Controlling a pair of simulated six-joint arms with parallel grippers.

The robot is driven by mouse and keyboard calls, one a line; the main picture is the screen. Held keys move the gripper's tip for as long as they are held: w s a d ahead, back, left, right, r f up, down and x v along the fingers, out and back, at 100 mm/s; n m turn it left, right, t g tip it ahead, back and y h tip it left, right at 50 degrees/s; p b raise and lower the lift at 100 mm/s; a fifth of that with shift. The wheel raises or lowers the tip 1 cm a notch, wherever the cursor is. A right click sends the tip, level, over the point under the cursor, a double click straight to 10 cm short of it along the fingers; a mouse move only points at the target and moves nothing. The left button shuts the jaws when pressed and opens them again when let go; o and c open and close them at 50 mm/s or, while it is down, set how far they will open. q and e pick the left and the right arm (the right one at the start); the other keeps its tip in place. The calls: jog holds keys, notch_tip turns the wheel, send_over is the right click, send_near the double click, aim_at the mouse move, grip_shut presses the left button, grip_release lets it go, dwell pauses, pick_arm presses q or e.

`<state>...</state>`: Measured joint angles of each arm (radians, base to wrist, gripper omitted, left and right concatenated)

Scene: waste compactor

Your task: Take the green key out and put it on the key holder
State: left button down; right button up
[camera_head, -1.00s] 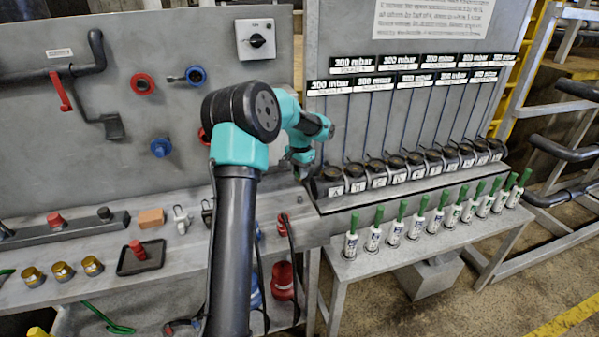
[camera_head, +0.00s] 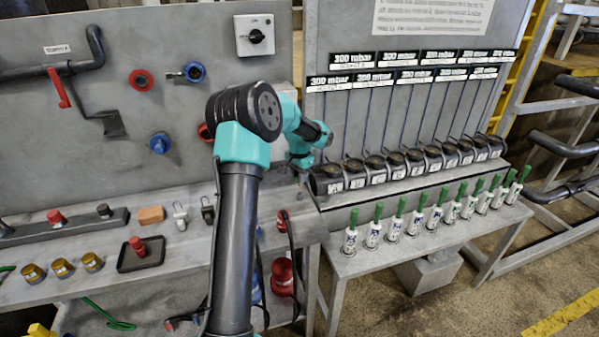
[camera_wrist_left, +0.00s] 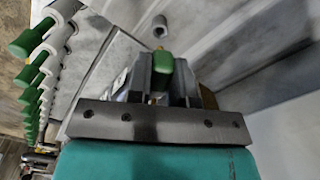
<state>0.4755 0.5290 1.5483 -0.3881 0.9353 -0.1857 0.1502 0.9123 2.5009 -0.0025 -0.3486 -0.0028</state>
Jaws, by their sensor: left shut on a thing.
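My left gripper (camera_head: 301,166) is at the left end of the row of black valves, in front of the panel's lower edge. In the left wrist view its two dark fingers (camera_wrist_left: 163,82) are closed around a green piece, the green key (camera_wrist_left: 163,62). Most of the key is hidden by the fingers, and it is not distinguishable in the head view. A small pale round stub (camera_wrist_left: 160,25) shows beyond the fingers, apart from the green key; I cannot tell if it is the key holder. My right gripper is not in view.
Several white bottle-like pieces with green tops (camera_head: 400,215) stand in a row on a grey bench. Black valves (camera_head: 378,172) line the ledge behind them. A left shelf holds a brick (camera_head: 151,215), a black tray (camera_head: 141,255) and brass caps (camera_head: 62,268).

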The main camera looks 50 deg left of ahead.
pick_arm(q)
jog(key=shift+f, duration=1.05)
jog(key=shift+f, duration=1.75)
dwell(1.9)
jog(key=c, duration=0.9)
grip_release()
jog(key=shift+c, duration=0.2)
jog(key=shift+c, duration=0.4)
jog(key=shift+r, duration=0.15)
jog(key=shift+r, duration=3.4)
